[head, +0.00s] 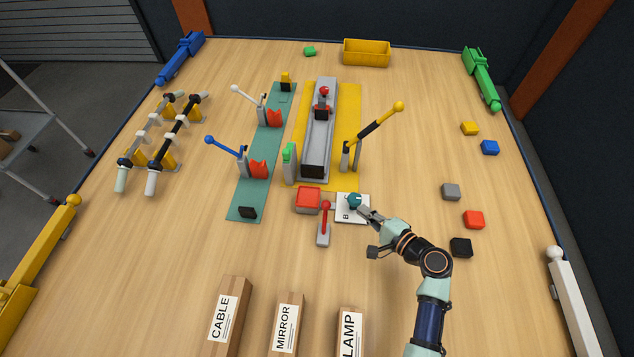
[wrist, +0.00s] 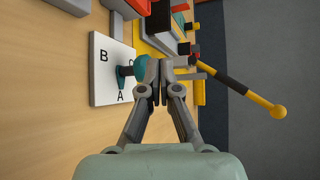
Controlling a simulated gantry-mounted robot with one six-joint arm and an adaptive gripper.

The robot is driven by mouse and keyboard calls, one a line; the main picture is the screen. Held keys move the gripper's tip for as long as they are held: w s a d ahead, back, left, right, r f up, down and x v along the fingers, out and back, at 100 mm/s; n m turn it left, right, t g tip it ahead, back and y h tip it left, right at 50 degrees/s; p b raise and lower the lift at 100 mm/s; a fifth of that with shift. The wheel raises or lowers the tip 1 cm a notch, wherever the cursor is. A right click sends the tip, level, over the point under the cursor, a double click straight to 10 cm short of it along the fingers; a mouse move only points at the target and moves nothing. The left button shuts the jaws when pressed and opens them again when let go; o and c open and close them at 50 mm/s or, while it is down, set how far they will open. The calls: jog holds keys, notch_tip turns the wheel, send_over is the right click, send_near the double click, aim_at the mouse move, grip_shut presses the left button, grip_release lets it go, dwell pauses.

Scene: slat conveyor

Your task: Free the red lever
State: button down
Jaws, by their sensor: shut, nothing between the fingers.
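The red lever (head: 325,217) stands on a small grey base, its ball-topped handle pointing up in the head view. Right of it is a white plate (head: 351,215) carrying a teal knob (head: 354,201). The plate also shows in the wrist view (wrist: 104,84), with letters on it, A and B readable, and the teal knob (wrist: 142,68) on it. My gripper (head: 367,212) is shut and empty beside the teal knob. In the wrist view its closed fingertips (wrist: 160,80) are close to the knob; whether they touch it I cannot tell.
A red block-like box (head: 308,199) sits just behind the red lever. A yellow-and-black lever (head: 373,129) rises behind the plate, beside a grey channel (head: 318,140). Labelled boxes (head: 286,325) stand in front. Small loose blocks (head: 474,219) lie to the right.

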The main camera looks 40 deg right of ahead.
aim_at(325, 219)
jog(key=b+x, duration=0.3)
jog(key=x, duration=0.7)
jog(key=shift+s+a+f, duration=0.1)
jog(key=shift+f, duration=0.1)
jog(key=a, duration=0.1)
jog(key=s+a+r+p, duration=0.1)
jog(key=shift+a+r, duration=0.15)
jog(key=shift+a, duration=0.25)
jog(key=shift+s+a+r+p, duration=0.1)
jog(key=shift+a+r+p, duration=0.05)
jog(key=shift+a+p, duration=0.2)
jog(key=shift+a, duration=0.1)
